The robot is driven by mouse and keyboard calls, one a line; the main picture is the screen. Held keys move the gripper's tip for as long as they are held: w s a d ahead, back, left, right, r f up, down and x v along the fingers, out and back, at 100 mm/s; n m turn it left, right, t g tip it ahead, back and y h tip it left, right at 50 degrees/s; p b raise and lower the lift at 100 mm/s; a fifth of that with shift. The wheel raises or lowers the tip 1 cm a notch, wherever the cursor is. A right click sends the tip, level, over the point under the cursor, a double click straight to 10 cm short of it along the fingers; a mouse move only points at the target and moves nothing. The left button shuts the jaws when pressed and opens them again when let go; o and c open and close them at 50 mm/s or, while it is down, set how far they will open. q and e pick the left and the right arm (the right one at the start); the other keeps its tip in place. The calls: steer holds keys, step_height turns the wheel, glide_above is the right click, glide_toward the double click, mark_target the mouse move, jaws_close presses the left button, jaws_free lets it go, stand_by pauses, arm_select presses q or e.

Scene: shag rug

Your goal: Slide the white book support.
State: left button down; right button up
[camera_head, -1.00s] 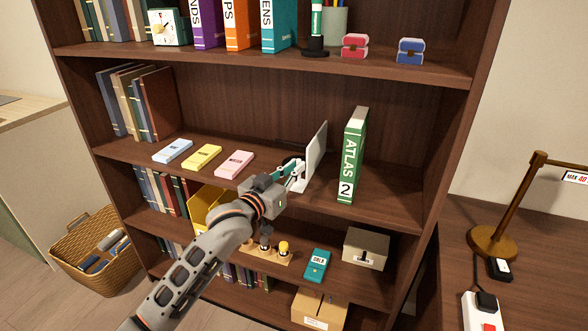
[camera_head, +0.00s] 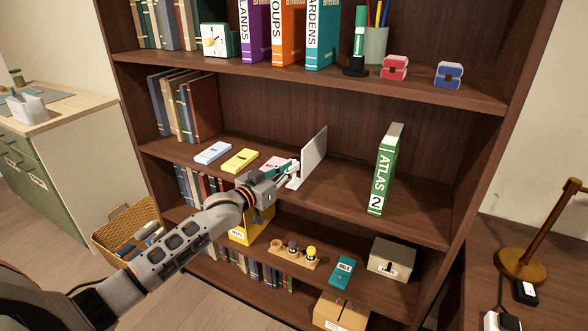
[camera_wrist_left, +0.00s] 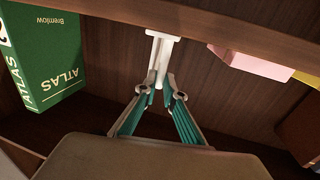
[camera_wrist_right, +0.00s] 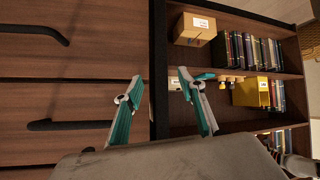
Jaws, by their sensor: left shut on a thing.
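The white book support (camera_head: 314,152) stands upright on the middle shelf, between the pink case and the green ATLAS book (camera_head: 384,172). My left gripper (camera_head: 290,174) reaches in from the left at the shelf's front and is shut on the support's low front part. In the left wrist view the fingers (camera_wrist_left: 161,92) close on the white stem of the support (camera_wrist_left: 161,50), and the green book stands apart at the left. My right gripper (camera_wrist_right: 155,88) is open and empty in its wrist view, facing drawers and lower shelves.
Blue (camera_head: 212,153), yellow (camera_head: 240,160) and pink (camera_head: 278,163) cases lie left of the support; the pink one is close to it and partly hidden by my gripper. Bare shelf lies between the support and the ATLAS book.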

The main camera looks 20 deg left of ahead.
arm_select(q)
steer(key=shift+f, duration=0.1)
steer(key=c, duration=2.1)
jaws_free()
steer(key=shift+c, duration=0.2)
steer(key=shift+s, duration=0.1)
steer(key=v, duration=1.1)
steer(key=shift+s, duration=0.4)
steer(key=shift+a, duration=0.15)
